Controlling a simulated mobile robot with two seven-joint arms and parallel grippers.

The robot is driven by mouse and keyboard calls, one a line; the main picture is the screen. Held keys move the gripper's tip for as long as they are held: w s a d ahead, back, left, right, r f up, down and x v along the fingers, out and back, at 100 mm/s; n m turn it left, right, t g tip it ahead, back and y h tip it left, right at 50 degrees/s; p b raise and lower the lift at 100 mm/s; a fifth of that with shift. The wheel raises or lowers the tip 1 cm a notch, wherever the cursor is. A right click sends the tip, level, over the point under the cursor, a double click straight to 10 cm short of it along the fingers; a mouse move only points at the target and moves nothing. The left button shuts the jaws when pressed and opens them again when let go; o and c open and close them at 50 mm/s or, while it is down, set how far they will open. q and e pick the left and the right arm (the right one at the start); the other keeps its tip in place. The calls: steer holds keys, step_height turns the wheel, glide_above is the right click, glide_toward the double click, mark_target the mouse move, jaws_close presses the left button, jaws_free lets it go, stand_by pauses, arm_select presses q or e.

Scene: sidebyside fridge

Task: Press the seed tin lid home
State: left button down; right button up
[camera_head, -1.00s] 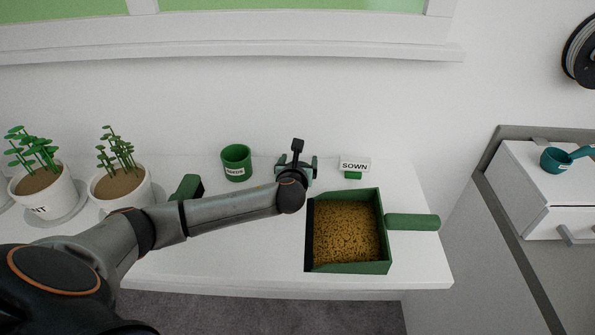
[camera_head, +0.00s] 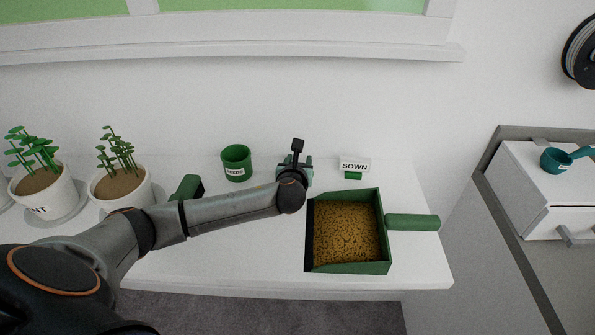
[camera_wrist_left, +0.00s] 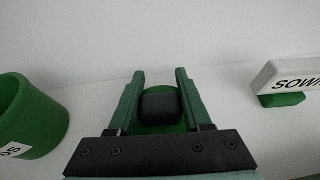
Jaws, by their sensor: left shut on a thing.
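The green seed tin (camera_head: 236,163), labelled SEEDS, stands upright and open on the white bench, left of my left gripper (camera_head: 295,168). Part of the tin shows at the left edge of the left wrist view (camera_wrist_left: 32,115). In that view a green round lid (camera_wrist_left: 158,127) with a dark knob (camera_wrist_left: 160,105) lies between the fingers of my left gripper (camera_wrist_left: 160,80). The fingers are shut on the knob. In the head view the lid is hidden behind my gripper and wrist. I cannot tell whether the lid touches the bench. My right gripper is not in view.
A green tray of brown grain (camera_head: 347,232) with a handle sits right of my forearm. A SOWN sign (camera_head: 354,166) stands right of the gripper. Potted plants (camera_head: 120,184) are at the left. Bench (camera_head: 222,255) is bare in front of my arm.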

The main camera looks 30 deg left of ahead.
arm_select(q)
steer(key=shift+r, duration=0.5)
step_height(320, 180, up, 2)
steer(key=shift+r, duration=0.25)
steer(key=s+r, duration=0.1)
steer(key=s+d+r, duration=0.1)
steer(key=r, duration=0.1)
steer(key=s+d+r+p, duration=0.1)
steer(key=s+r, duration=0.1)
steer(key=v, duration=1)
steer(key=shift+s+a+r, duration=0.15)
steer(key=shift+s+r, duration=0.1)
steer(key=shift+r, duration=0.15)
